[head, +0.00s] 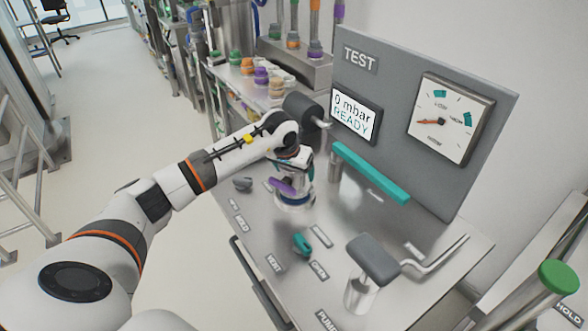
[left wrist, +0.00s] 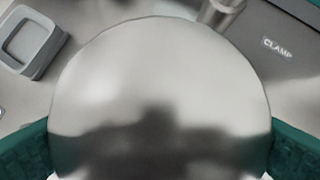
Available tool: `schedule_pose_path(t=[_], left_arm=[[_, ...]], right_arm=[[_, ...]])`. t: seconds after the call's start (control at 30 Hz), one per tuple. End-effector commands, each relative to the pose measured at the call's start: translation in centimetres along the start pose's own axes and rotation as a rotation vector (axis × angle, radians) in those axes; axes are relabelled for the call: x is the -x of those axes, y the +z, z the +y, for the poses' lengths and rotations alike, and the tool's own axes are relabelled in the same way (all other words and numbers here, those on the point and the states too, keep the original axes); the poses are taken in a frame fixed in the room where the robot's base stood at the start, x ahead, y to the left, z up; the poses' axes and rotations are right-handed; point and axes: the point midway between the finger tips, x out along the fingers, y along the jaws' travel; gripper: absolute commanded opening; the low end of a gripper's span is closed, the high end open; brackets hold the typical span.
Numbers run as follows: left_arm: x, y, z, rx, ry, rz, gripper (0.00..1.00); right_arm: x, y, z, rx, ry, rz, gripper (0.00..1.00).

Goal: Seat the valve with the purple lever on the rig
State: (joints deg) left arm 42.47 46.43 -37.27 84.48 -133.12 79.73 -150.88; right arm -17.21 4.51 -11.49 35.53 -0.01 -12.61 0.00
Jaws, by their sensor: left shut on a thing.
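The valve with the purple lever (head: 281,187) is upright under my left gripper (head: 293,155), over the steel top of the rig (head: 345,215). My left gripper is shut on the valve from above. In the left wrist view the valve's shiny round metal top (left wrist: 160,85) fills the middle, between the teal finger pads at both sides. The valve's lower end is at or just above the rig top; I cannot tell whether it touches, and the seat beneath it is hidden. My right gripper is not in view.
A teal clamp bar (head: 370,172) stands just right of the valve. A grey-headed lever (head: 373,258) and a small teal knob (head: 302,244) are nearer the front. The upright panel carries a screen (head: 354,115) reading "0 mbar READY" and a dial (head: 450,117). Several other valves stand behind.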

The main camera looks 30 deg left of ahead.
Motion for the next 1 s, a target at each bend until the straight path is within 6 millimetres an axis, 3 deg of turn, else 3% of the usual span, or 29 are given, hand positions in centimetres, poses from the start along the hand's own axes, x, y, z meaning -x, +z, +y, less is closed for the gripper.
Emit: schedule_pose_path(t=[1.0], left_arm=[[-0.7, -0.1, 0.0, 0.001, -0.002, -0.007, 0.29]], right_arm=[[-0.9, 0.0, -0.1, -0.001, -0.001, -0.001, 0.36]])
